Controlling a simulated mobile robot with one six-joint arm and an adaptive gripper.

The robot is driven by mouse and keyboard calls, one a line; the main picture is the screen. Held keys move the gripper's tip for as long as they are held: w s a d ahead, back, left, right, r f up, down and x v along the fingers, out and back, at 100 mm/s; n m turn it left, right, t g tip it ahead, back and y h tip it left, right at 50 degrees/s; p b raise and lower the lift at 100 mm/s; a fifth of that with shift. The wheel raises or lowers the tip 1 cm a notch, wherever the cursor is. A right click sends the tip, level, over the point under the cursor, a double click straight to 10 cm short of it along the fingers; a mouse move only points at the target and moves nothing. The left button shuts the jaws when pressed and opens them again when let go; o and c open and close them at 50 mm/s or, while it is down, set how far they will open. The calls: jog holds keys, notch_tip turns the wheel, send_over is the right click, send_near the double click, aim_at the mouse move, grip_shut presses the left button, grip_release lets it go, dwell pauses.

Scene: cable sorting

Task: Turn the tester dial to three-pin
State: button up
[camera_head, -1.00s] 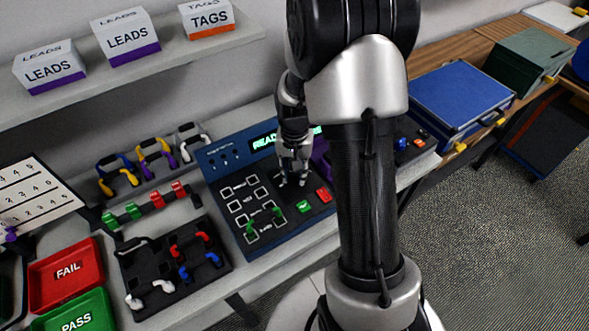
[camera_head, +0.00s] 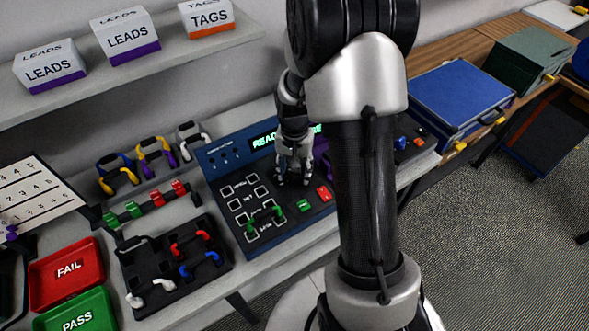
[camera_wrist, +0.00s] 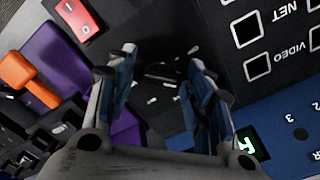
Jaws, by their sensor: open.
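The tester (camera_head: 215,172) is a blue panel with a dark face and a lit green display (camera_head: 262,140), partly hidden by my arm. My gripper (camera_head: 292,182) points down over the tester's dial area, right of the labelled sockets. In the wrist view my gripper (camera_wrist: 163,72) is open, its two fingers spread. The dark dial (camera_wrist: 160,71) shows dimly between the fingers, with small white marks around it. Its pointer and the position it is set to cannot be read. I cannot tell whether the fingers touch it.
A green lead (camera_head: 265,216) sits on the tester's lower sockets. Green (camera_head: 303,206) and red (camera_head: 324,194) buttons lie right of them. A black tray of leads (camera_head: 222,268), red FAIL bin (camera_head: 45,285) and green PASS bin (camera_head: 95,322) stand left. A blue case (camera_head: 460,90) is at right.

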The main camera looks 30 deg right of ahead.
notch_tip(320, 180, up, 12)
dwell(0.7)
dwell(0.4)
